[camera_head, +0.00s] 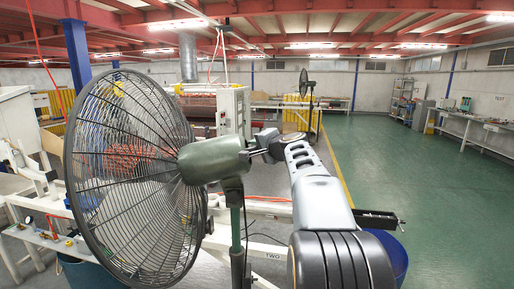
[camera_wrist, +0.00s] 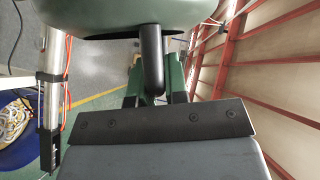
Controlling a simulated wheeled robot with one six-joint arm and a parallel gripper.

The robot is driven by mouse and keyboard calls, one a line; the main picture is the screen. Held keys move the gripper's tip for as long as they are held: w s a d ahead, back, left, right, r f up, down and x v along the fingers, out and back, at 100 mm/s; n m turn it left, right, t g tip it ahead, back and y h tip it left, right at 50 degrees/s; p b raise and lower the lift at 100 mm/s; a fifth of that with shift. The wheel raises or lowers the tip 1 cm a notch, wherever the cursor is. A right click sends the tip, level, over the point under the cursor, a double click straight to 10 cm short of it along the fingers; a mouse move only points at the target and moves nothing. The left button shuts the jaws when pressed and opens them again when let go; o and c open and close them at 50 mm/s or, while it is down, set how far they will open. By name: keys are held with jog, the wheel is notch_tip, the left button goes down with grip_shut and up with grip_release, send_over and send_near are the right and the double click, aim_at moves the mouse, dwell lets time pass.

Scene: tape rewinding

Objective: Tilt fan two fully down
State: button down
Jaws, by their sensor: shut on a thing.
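A large pedestal fan (camera_head: 135,170) with a dark wire cage and green motor housing (camera_head: 212,160) stands at the left in the head view, its cage facing left. The housing's rear end is slightly higher in the picture than its front. A "TWO" label (camera_head: 273,255) shows on the white frame near the pole. My gripper (camera_head: 262,147) is at the rear of the housing. In the wrist view, the green housing (camera_wrist: 140,15) fills the top, and a black handle (camera_wrist: 152,62) hangs from it toward my gripper (camera_wrist: 153,88). My gripper is shut on this handle; the exact contact is partly hidden.
A white frame with a small panel (camera_head: 50,235) stands behind the fan at left. A blue bin (camera_head: 393,255) is beside my arm at lower right. Another fan (camera_head: 304,85) stands farther back. The green floor (camera_head: 400,170) at right is clear.

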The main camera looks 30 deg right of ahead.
dwell(0.3)
jog(key=c, duration=1.1)
grip_release()
jog(key=shift+c, duration=0.2)
jog(key=shift+a, duration=0.1)
jog(key=s+r+b, duration=0.2)
jog(key=s+b, duration=0.2)
jog(key=s, duration=0.9)
jog(key=shift+s+r, duration=0.25)
jog(key=shift+r, duration=0.05)
